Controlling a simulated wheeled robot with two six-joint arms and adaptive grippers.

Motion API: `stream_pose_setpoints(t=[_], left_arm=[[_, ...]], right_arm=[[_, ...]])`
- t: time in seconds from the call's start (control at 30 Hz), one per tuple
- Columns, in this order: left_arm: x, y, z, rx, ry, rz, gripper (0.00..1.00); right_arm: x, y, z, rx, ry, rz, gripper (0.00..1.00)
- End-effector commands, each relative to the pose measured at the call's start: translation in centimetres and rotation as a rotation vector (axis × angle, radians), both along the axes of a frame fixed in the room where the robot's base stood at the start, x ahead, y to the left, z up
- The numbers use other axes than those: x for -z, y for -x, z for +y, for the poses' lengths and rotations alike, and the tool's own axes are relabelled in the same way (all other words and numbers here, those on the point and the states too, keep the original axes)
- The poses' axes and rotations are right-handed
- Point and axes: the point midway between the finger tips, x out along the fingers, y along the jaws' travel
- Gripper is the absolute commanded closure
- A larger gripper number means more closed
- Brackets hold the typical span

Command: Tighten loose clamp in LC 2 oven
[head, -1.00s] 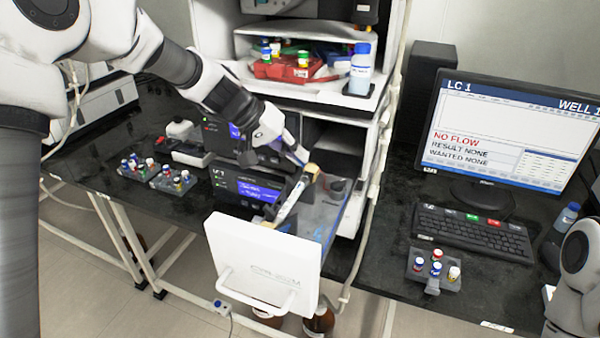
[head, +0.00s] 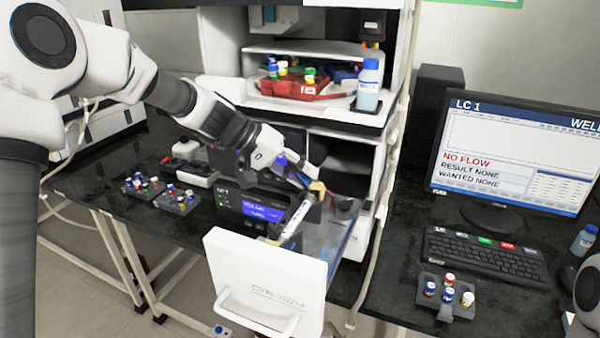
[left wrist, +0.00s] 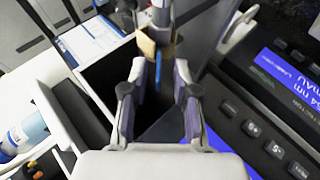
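The LC oven is pulled out like a drawer, its white front panel (head: 265,280) with a handle facing me. A slim pale column (head: 294,222) lies slanted in it, with a tan block-like fitting (head: 317,187) at its upper end; I cannot tell whether this is the clamp or whether it is loose. My left gripper (head: 308,177) reaches in from the left, close to the tan fitting. In the left wrist view its fingers (left wrist: 158,72) are apart, with the tan fitting (left wrist: 147,43) just beyond their tips. My right gripper is out of view.
A dark unit with a lit blue display (head: 262,210) stands left of the open oven. Above are a shelf with a red vial tray (head: 300,85) and a blue-capped bottle (head: 369,85). Vial racks (head: 175,200) lie on the left bench. The monitor (head: 515,150) shows LC 1, NO FLOW.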

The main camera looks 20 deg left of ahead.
Motion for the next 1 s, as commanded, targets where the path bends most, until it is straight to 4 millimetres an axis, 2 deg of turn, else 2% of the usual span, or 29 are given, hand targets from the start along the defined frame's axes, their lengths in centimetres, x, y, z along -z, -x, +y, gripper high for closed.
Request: stream_pose_setpoints(t=[0.33,0.7,0.83,1.0], left_arm=[[-0.9,0.2,0.6,-0.001,0.003,-0.006,0.70],[-6.4,3.2,6.5,-0.001,0.003,-0.006,0.70],[-7.5,3.9,7.7,0.000,0.001,-0.003,0.70],[-7.8,4.1,8.1,0.000,-0.001,0.000,0.70]], right_arm=[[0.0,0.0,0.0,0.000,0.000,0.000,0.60],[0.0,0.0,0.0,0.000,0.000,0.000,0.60],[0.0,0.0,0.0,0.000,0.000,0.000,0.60],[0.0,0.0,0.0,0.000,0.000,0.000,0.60]])
